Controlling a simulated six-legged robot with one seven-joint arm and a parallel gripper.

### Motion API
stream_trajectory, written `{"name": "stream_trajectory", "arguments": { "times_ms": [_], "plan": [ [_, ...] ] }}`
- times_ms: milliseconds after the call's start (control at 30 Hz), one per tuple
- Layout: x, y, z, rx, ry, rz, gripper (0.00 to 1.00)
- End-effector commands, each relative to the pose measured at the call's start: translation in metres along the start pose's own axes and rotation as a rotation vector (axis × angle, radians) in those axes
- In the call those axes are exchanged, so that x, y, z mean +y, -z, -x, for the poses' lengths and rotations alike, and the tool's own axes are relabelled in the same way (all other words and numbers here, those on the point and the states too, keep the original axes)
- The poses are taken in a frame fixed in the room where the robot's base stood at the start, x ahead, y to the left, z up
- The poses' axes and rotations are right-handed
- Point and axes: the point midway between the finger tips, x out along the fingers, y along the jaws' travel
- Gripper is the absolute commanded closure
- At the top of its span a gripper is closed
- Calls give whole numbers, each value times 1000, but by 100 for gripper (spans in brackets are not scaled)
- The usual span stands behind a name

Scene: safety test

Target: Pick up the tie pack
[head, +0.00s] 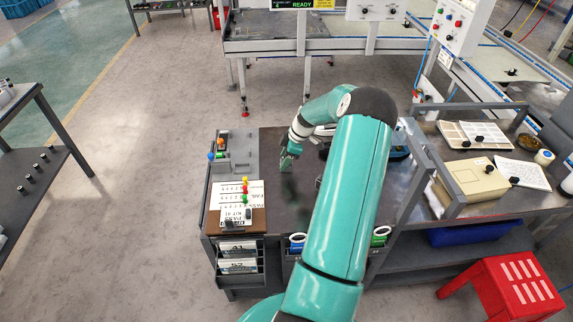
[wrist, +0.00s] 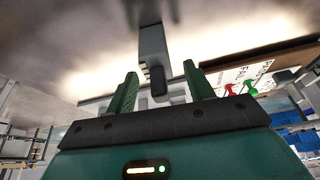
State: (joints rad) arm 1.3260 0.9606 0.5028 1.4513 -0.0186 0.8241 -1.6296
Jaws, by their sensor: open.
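I cannot pick out the tie pack with certainty in either view. My gripper (head: 287,163) is over the left half of the dark workbench top (head: 272,143), right of a grey fixture. It is open in the wrist view (wrist: 160,88), with its two green fingers apart. A grey block with a dark end (wrist: 157,75) shows beyond and between the fingers; I see no contact with them. A dark patch lies on the bench below my gripper in the head view; I cannot tell whether it is shadow or an object. My arm hides much of the bench's middle.
The grey fixture (head: 241,148) holds small coloured parts. A clipboard (head: 213,214) with coloured pins lies at the bench's front left. A metal side table (head: 480,207) with a beige box (head: 474,179) stands right, a red stool (head: 508,290) before it.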

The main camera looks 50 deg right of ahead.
Motion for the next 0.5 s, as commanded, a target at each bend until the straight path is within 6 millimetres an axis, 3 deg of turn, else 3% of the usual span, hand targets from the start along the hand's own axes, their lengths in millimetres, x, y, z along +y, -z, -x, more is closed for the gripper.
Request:
{"name": "stream_trajectory", "arguments": {
  "times_ms": [267, 500],
  "plan": [
    [0, 0, -7, -1, -2, 0, 47],
    [0, 0, -7, -1, -2, 0, 92]
  ]
}}
